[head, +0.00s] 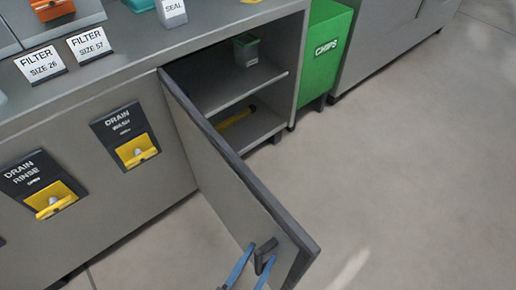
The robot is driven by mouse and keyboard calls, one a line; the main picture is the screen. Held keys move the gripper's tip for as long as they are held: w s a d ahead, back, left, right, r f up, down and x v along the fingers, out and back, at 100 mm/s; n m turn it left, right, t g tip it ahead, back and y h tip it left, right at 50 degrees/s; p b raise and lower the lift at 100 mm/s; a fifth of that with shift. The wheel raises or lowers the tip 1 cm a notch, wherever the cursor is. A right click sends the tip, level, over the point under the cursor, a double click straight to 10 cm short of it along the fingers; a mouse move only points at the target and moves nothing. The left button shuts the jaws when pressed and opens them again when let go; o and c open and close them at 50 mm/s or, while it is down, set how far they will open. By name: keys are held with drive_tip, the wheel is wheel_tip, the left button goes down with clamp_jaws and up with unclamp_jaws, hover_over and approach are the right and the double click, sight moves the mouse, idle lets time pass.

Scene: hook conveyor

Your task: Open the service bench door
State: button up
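The service bench door (235,195) is a grey panel with a dark edge, hinged at its left side. It stands swung well out from the bench front, and the compartment (225,75) behind it shows. A dark handle (265,254) is near the door's free end, low in the view. My gripper (254,260) shows as two blue fingers at the handle, one on each side of it. The fingers are apart, with a gap between the left finger and the handle. Whether the right finger touches the handle is not clear. The rest of my gripper is out of frame.
Inside are a shelf with a small green container (246,51) and a yellow item (236,117) below. A green CHIPS bin (325,50) stands right of the bench. Drain panels with yellow levers (137,152) are left. Floor (400,170) to the right is clear.

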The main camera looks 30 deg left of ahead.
drive_tip(key=s+d+p, duration=0.1)
drive_tip(key=s+p, duration=0.1)
drive_tip(key=s, duration=1.1)
idle(0.4)
